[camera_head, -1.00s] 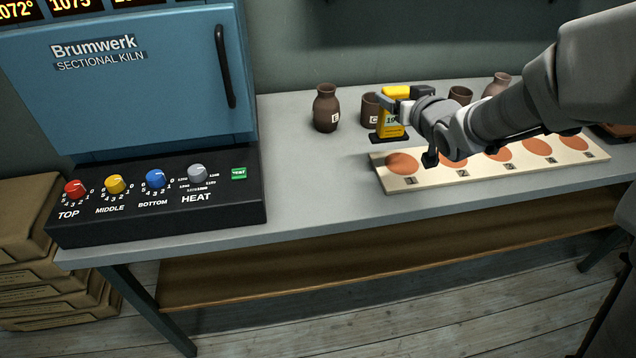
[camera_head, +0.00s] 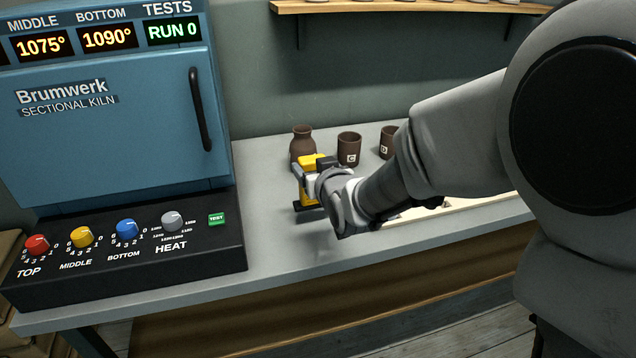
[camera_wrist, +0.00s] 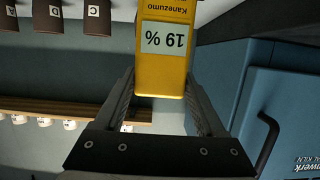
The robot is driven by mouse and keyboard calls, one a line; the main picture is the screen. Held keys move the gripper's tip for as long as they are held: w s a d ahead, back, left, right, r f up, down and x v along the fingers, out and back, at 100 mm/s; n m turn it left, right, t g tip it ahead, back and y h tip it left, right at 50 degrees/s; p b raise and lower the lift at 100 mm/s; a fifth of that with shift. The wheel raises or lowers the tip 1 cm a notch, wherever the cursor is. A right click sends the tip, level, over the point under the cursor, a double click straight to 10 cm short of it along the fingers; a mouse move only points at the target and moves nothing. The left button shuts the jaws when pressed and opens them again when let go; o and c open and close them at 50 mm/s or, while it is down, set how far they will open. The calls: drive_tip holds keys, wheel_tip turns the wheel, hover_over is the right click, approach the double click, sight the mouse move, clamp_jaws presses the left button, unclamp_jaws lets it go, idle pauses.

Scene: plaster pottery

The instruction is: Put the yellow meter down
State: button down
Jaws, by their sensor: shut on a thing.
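The yellow meter (camera_head: 307,182) is in my gripper (camera_head: 310,178), above the grey bench between the kiln and the dark pots. My gripper is shut on it. In the wrist view the meter (camera_wrist: 163,62) sits between my two fingers (camera_wrist: 163,88), and its display reads 19 %. In the head view the meter's dark foot is low over the bench; I cannot tell whether it touches. My wrist hides part of the meter in the head view.
The blue kiln (camera_head: 110,125) with its black knob panel (camera_head: 130,255) stands left. A brown vase (camera_head: 302,145) and brown cups (camera_head: 349,149) stand behind the meter. The pale test board (camera_head: 475,209) is partly hidden by my arm. Bare bench (camera_head: 275,235) lies in front.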

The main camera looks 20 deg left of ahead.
sight(311, 205)
drive_tip(key=shift+s+a+f, duration=0.25)
drive_tip(key=shift+a+f, duration=0.1)
drive_tip(key=shift+f+b, duration=0.55)
drive_tip(key=shift+f, duration=1.3)
drive_tip(key=shift+f, duration=0.1)
drive_tip(key=shift+f, duration=0.1)
unclamp_jaws()
